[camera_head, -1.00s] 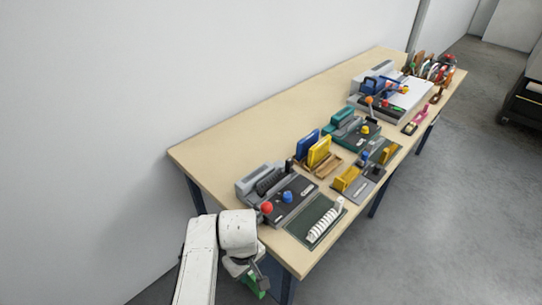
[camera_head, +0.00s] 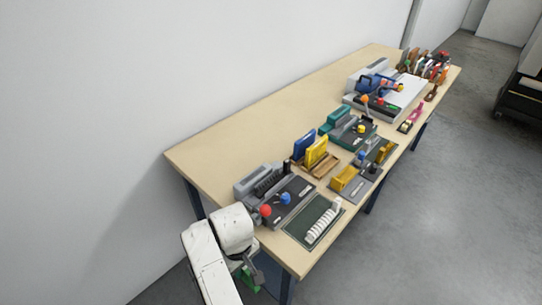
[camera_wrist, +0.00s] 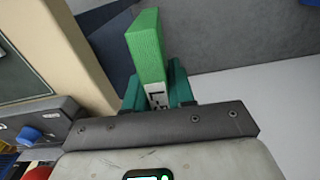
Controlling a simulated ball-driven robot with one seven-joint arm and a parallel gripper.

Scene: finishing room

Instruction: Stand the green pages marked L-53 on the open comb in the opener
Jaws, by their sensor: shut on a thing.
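The green pages (camera_wrist: 147,45) are a thick green block held between my gripper's teal fingers (camera_wrist: 158,92) in the wrist view. A white label with dark marks shows near the fingers; its text is not readable. In the head view my gripper (camera_head: 250,276) hangs low beyond the table's near end, and a bit of green (camera_head: 249,284) shows there. A grey machine (camera_head: 258,178) with black teeth, a red ball and a blue knob stands on the near end of the table, above my gripper in the picture. I cannot tell whether it is the opener, or whether its comb is open.
A white comb (camera_head: 322,222) lies on a dark green mat (camera_head: 299,232) beside the machine. Blue and yellow blocks (camera_head: 316,152) stand in a wooden holder farther back. More machines crowd the table's far end. The table's back left strip (camera_head: 225,140) is bare.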

